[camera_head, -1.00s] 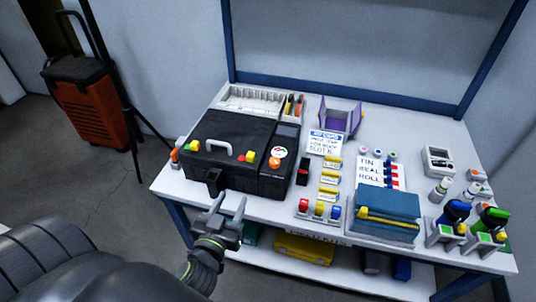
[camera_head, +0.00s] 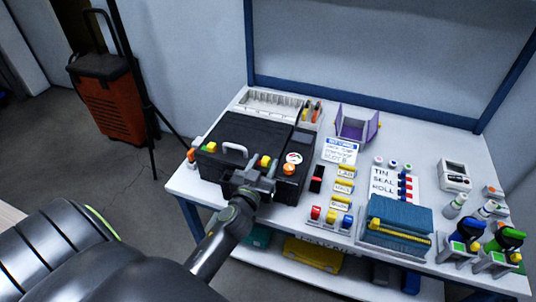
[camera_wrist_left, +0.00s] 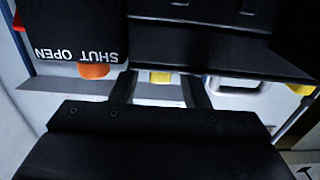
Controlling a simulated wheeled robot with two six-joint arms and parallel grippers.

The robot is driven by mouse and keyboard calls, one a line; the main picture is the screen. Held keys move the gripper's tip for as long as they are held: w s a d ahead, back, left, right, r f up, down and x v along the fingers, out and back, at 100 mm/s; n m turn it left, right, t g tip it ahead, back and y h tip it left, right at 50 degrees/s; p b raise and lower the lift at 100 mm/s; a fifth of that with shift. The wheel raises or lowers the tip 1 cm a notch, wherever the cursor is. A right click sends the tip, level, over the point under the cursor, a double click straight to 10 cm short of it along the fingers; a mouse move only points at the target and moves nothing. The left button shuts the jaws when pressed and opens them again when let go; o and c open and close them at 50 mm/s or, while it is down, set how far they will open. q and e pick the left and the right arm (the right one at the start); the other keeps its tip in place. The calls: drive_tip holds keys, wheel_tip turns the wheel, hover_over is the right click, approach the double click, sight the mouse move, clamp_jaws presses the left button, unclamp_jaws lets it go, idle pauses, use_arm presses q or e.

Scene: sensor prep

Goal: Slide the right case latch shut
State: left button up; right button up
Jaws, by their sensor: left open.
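My left gripper (camera_head: 259,171) is at the case's front right, just before this tab. In the left wrist view my open fingers (camera_wrist_left: 158,89) point toward the tab, one on each side of it. I cannot tell whether they touch it. Words SHUT and OPEN (camera_wrist_left: 77,55) appear upside down on a dark surface beside it. My right gripper is not in view.
An orange knob (camera_head: 289,169) sits close right of the tab. The left latch (camera_head: 210,147) has a yellow part. Red, yellow and blue blocks (camera_head: 331,217) stand right of the case, and a blue-green box (camera_head: 398,215) lies farther right.

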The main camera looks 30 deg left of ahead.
sight(267, 157)
use_arm(q)
drive_tip(key=shift+x, duration=1.9)
drive_tip(key=shift+c, duration=0.3)
clamp_jaws()
